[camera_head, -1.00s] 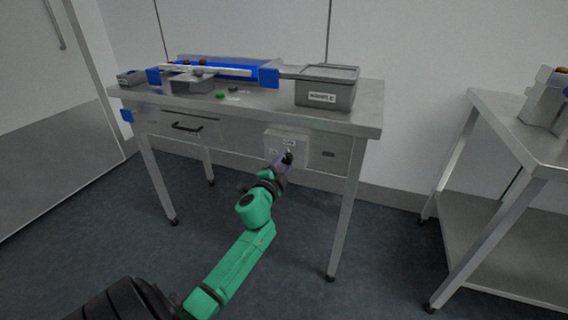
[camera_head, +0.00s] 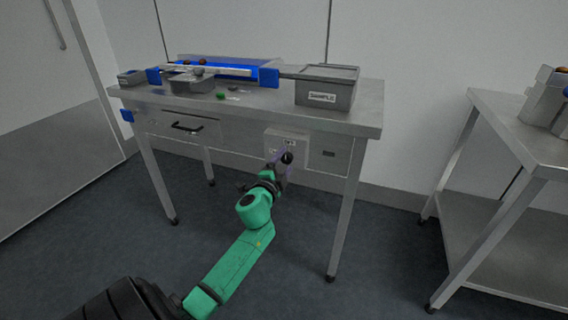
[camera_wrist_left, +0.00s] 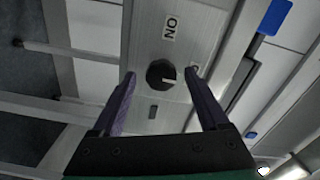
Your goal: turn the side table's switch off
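The switch is a grey box (camera_head: 287,140) on the front of the steel side table (camera_head: 232,134), below its top. In the left wrist view its round black knob (camera_wrist_left: 160,75) has a white mark pointing toward the right of the picture. An "ON" label (camera_wrist_left: 171,27) is above the knob there; another label is mostly hidden behind the right finger. My left gripper (camera_wrist_left: 160,85) is open, with its purple fingers either side of the knob. I see gaps between fingers and knob. In the head view the gripper (camera_head: 280,160) is at the box. My right gripper is out of view.
A drawer handle (camera_head: 187,127) is left of the box. On the table are a grey labelled bin (camera_head: 327,88), a blue-sided conveyor (camera_head: 220,68) and a green button (camera_head: 220,96). Another steel table (camera_head: 500,125) stands at right. Open floor lies between the tables.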

